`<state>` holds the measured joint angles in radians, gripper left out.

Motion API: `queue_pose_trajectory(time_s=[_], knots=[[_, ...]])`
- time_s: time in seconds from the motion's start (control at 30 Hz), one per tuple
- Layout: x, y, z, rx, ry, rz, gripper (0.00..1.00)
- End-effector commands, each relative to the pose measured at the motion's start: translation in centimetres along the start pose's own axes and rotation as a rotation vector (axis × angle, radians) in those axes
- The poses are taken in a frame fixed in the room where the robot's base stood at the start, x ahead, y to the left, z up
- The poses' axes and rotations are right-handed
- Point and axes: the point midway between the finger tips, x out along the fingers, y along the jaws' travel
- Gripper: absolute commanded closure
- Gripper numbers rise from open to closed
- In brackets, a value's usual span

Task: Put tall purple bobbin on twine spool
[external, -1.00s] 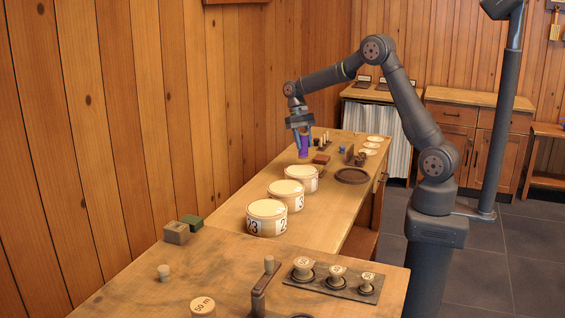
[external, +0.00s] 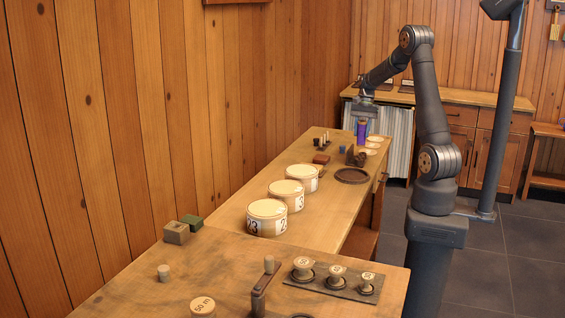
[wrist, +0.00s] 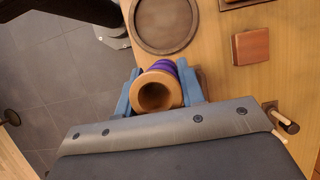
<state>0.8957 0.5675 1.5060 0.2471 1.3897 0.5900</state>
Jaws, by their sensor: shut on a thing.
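The tall purple bobbin (external: 361,131) is held upright in my gripper (external: 361,124) over the far right part of the long table. In the wrist view, the bobbin's round wooden end with a dark hole (wrist: 158,92) faces the camera, with its purple winding (wrist: 162,67) behind it. The blue fingers of my gripper (wrist: 160,84) close on it from both sides. I cannot tell for certain which thing is the twine spool. Pale round discs (external: 375,139) lie at the table's far right, close to the bobbin in the picture.
A dark round tray (external: 352,175) and a brown block (external: 321,159) are near the held bobbin. Large numbered drums (external: 266,217) line the long table. The near table has a rack of small spools (external: 336,275) and a "50 m" spool (external: 203,306). The bobbin is by the table edge.

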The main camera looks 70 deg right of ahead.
Motion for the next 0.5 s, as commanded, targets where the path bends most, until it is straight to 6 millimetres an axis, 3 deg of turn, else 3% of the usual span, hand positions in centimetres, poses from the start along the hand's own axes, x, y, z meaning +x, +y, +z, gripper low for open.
queue_pose_trajectory(time_s=[0.5], knots=[[7.4,-9.1,1.8,-0.001,-0.001,0.001,0.88]])
